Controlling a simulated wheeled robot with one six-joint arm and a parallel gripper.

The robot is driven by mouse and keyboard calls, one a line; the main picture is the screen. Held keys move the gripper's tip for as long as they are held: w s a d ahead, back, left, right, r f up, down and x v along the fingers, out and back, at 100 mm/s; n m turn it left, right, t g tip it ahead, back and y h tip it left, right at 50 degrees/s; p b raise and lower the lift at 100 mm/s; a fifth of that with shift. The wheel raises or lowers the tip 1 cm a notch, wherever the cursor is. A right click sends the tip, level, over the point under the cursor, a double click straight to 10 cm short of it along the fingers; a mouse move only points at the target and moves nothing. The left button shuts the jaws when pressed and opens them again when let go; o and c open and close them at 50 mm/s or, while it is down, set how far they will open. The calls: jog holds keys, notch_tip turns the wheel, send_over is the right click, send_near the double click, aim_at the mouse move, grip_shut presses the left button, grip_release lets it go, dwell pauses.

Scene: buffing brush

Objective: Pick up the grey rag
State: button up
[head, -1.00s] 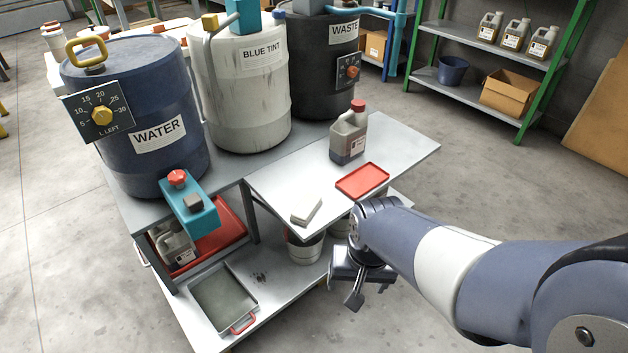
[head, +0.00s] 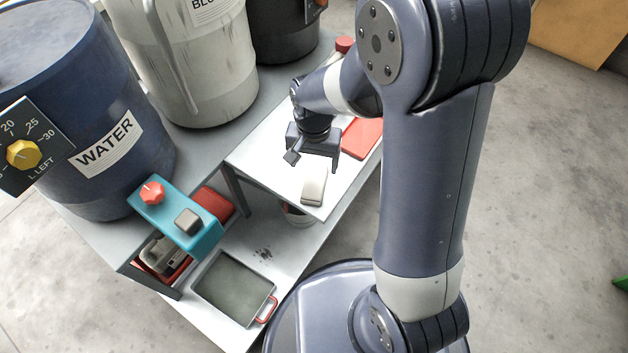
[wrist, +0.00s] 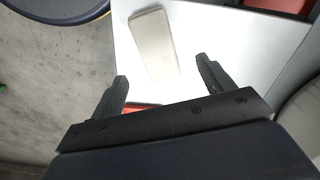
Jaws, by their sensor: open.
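The grey rag (head: 313,189) is a pale folded block lying flat on the light table (head: 264,158), near its front corner. It also shows in the wrist view (wrist: 153,43), just beyond the fingertips. My gripper (head: 313,163) is above the table, on the far side of the rag. It points down, apart from the rag. In the wrist view my gripper (wrist: 161,70) has its two fingers spread wide with nothing between them.
A red tray (head: 363,137) lies on the table beside my gripper. A blue WATER drum (head: 100,140) and a teal unit with a red knob (head: 170,215) stand left. A metal pan (head: 232,287) sits on the lower shelf. Open floor lies right.

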aim_at(315, 181)
jog(key=f+b, duration=0.1)
jog(key=f, duration=0.3)
jog(key=f+b, duration=0.1)
jog(key=f, duration=0.2)
jog(key=shift+s+b, duration=0.3)
jog(key=shift+r, duration=0.1)
jog(key=c, duration=1.2)
jog(key=shift+o, duration=0.2)
notch_tip(315, 181, up, 10)
jog(key=p, duration=0.3)
jog(key=shift+p, duration=0.4)
